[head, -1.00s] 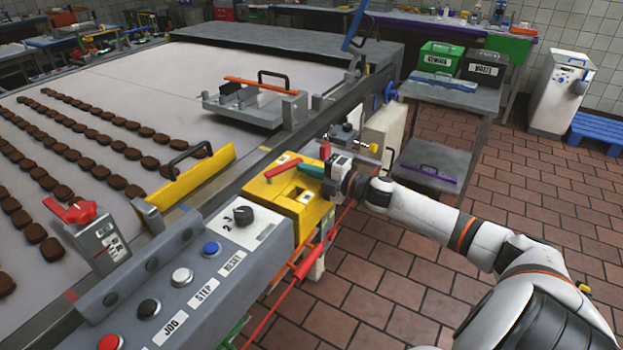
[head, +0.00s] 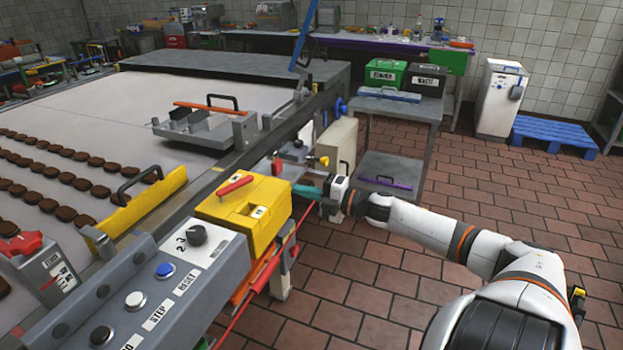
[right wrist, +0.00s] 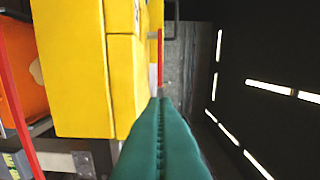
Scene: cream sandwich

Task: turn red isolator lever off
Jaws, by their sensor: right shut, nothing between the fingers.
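A red lever (head: 235,185) lies along the top of the yellow box (head: 250,222), beside the grey control panel. My right gripper (head: 298,188) has teal fingers, shut and empty, just right of the yellow box and apart from the lever. In the right wrist view the shut teal fingers (right wrist: 160,100) point along the side of the yellow box (right wrist: 80,70). A thin red bar (right wrist: 160,60) shows beyond the fingertips; I cannot tell which part it is. Another red handle (head: 22,243) sits on a grey box at the left edge. My left gripper is out of view.
The grey control panel (head: 215,265) with a black knob and push buttons is at front left. A yellow guard (head: 140,205) with a black handle edges the conveyor with its chocolate biscuits. A grey cart (head: 400,110) stands behind my right gripper. The tiled floor at right is open.

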